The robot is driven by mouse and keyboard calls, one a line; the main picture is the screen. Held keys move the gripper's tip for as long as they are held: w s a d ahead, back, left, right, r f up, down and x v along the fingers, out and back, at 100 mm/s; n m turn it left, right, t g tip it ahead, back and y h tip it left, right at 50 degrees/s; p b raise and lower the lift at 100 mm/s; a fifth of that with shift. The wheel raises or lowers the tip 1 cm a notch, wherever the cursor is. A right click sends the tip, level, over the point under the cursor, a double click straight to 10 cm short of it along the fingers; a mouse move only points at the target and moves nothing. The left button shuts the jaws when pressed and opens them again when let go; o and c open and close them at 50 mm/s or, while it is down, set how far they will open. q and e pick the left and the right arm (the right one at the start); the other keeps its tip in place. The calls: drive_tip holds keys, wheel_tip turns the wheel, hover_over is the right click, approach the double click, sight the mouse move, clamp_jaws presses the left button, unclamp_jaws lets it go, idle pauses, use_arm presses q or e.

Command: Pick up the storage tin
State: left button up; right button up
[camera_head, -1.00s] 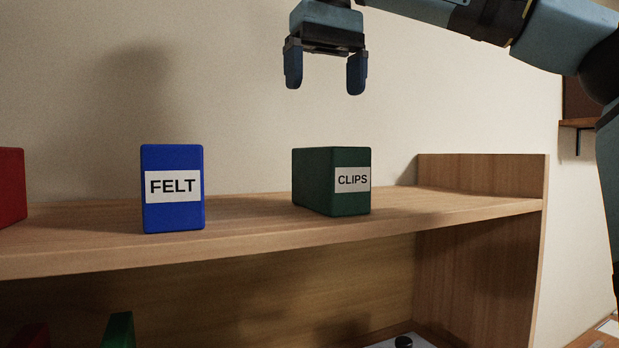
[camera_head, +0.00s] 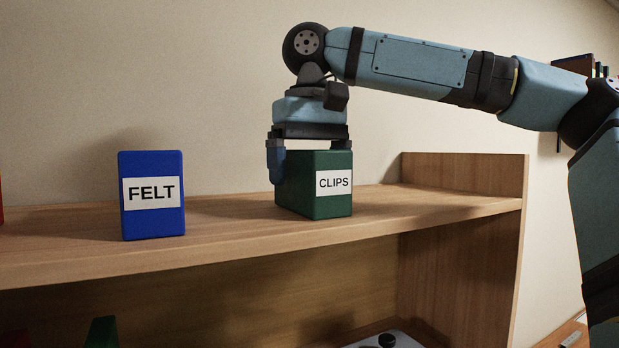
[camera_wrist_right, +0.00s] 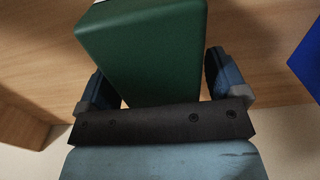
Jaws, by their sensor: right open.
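A dark green box-shaped tin labelled CLIPS (camera_head: 300,190) stands upright on the wooden shelf in the head view. A blue tin labelled FELT (camera_head: 152,218) stands to its left. My right gripper (camera_head: 308,165) is open and lowered over the green tin, with one finger at its left side and the other mostly hidden behind it. In the right wrist view, the green tin (camera_wrist_right: 145,45) lies between the two spread fingers of the right gripper (camera_wrist_right: 158,78), with gaps visible beside it. My left gripper is not in view.
The shelf (camera_head: 235,222) has bare room between the two tins. A wooden end panel (camera_head: 465,174) rises at its right end. A sliver of a red object (camera_head: 1,203) shows at the left edge. A green object (camera_head: 102,332) stands below the shelf.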

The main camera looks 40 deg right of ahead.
drive_tip(key=shift+s+a+r, duration=0.1)
drive_tip(key=shift+s+a, duration=0.05)
drive_tip(key=shift+a, duration=0.05)
drive_tip(key=c, duration=1.2)
